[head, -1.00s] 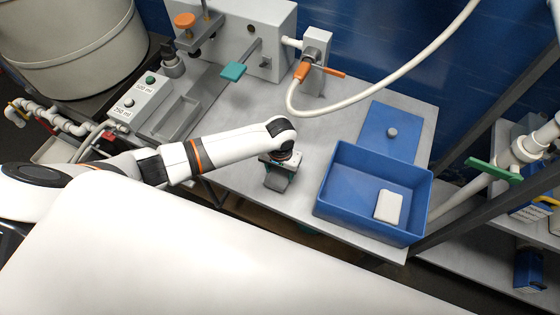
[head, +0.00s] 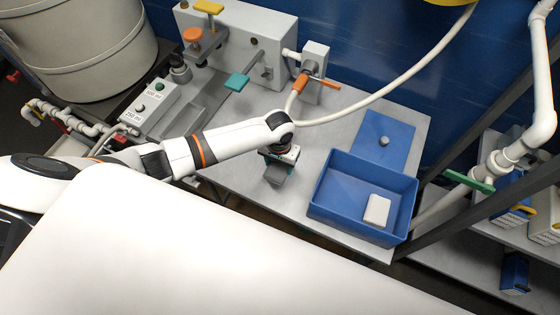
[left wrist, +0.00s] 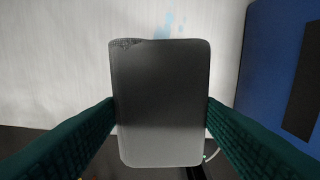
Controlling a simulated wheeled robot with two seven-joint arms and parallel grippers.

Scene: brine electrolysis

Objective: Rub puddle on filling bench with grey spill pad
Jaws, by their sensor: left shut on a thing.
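My left gripper (head: 281,155) is shut on the grey spill pad (head: 275,175), over the front part of the filling bench (head: 330,128), left of the blue tray. In the left wrist view the pad (left wrist: 160,105) is a rounded grey slab between the two dark green fingers (left wrist: 160,118). Pale blue puddle patches (left wrist: 170,27) show on the bench just beyond the pad's far edge. I cannot tell whether the pad touches the bench. The puddle is not clear in the head view, where my arm and hand cover part of the bench. My right gripper is not in view.
The open blue tray (head: 330,200) holds a white block (head: 377,210); its blue lid (head: 383,140) lies behind it. A white hose (head: 400,88) runs from the orange-handled valve (head: 308,75). A button box (head: 150,103) stands left. Bare bench lies between hand and lid.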

